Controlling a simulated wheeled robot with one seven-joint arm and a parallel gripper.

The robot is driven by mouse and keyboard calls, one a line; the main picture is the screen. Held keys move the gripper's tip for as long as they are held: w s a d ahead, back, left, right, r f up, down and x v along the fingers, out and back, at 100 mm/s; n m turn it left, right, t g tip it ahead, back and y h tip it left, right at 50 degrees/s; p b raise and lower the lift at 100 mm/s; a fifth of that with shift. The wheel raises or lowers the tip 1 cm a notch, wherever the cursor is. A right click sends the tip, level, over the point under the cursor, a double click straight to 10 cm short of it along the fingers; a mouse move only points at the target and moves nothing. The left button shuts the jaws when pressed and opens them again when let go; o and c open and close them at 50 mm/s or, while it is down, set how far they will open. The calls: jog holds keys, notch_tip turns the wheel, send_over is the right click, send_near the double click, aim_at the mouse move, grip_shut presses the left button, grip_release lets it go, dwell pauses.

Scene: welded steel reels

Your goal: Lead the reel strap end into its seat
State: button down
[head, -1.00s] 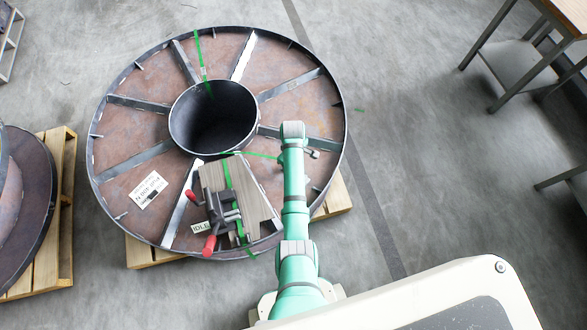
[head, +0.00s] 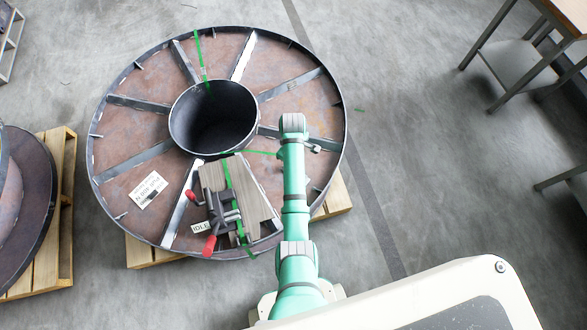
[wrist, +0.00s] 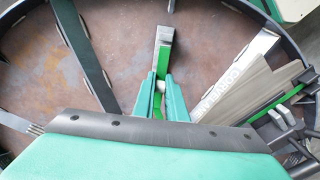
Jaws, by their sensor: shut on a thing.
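A large round steel reel (head: 130,124) lies flat with a dark open hub (head: 213,117). A green strap (head: 227,175) crosses a grey wooden block (head: 254,187) on its near side, beside a dark clamp-like tool (head: 222,212) with red handles. A thin green length (head: 262,153) runs from the hub's near edge to my arm. In the wrist view my gripper (wrist: 161,82) is shut on the green strap end (wrist: 162,62), which stands out beyond the fingertips with a grey face on top. The reel plate lies behind it. In the head view my arm hides the fingers. I cannot make out the seat.
Steel spokes (head: 140,104) and a raised rim surround the plate. A pallet (head: 334,194) lies under the reel. Another reel on a pallet (head: 62,200) is at left, and a table (head: 552,8) at upper right. Open floor lies right of the reel.

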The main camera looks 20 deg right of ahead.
jog(key=shift+r, duration=1.1)
jog(key=shift+r, duration=3.05)
jog(key=shift+s+a, duration=0.1)
jog(key=shift+a, duration=0.15)
jog(key=s+a+m, duration=0.3)
jog(key=s+a, duration=0.1)
jog(key=a, duration=0.9)
jog(key=s+a+m, duration=0.4)
jog(key=a, duration=0.8)
jog(key=shift+s+a, duration=0.25)
jog(key=shift+a, duration=0.15)
notch_tip(320, 180, down, 6)
jog(key=shift+f, duration=0.2)
